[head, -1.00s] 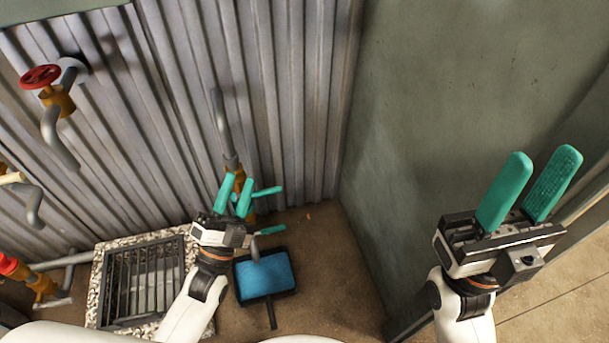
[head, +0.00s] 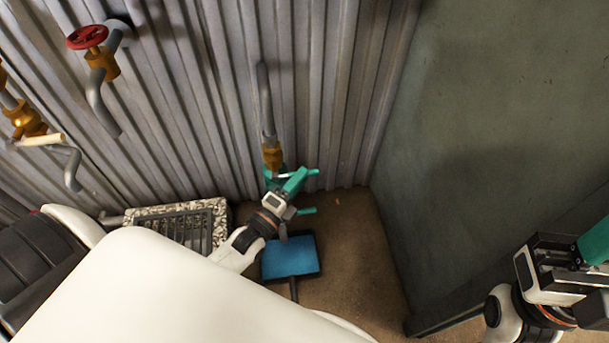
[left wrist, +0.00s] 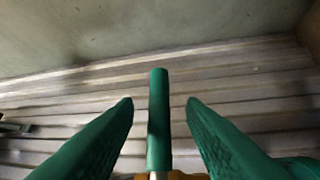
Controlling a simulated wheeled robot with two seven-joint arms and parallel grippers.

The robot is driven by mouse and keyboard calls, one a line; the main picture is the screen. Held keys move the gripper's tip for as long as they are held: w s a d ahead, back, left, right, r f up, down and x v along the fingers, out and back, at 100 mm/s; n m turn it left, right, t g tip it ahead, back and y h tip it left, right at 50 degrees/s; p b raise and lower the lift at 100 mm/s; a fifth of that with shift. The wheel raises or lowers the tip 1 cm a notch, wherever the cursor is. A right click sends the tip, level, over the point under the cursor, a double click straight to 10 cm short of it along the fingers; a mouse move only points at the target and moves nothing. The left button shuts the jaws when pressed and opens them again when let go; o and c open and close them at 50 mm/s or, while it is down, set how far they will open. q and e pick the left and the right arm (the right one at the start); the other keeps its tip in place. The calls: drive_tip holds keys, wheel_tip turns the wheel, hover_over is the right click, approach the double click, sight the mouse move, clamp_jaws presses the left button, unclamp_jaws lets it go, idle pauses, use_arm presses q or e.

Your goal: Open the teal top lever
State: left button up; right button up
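The teal top lever (left wrist: 158,125) stands between my left gripper's two fingers in the left wrist view, with a gap visible on each side. In the head view only the end of this lever (head: 314,171) shows, beside the fingers. My left gripper (head: 290,178) is open at the brass valve (head: 272,157) on the grey pipe and hides part of it. A lower teal lever (head: 307,210) sticks out below. My right gripper (head: 596,243) is cut off by the right edge; only part of a teal finger shows.
A red handwheel (head: 87,37) and a brass valve with a cream lever (head: 40,140) are at the left. Corrugated wall is behind; a green wall (head: 480,130) stands right.

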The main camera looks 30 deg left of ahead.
use_arm(q)
drive_tip(key=shift+x, duration=1.35)
clamp_jaws()
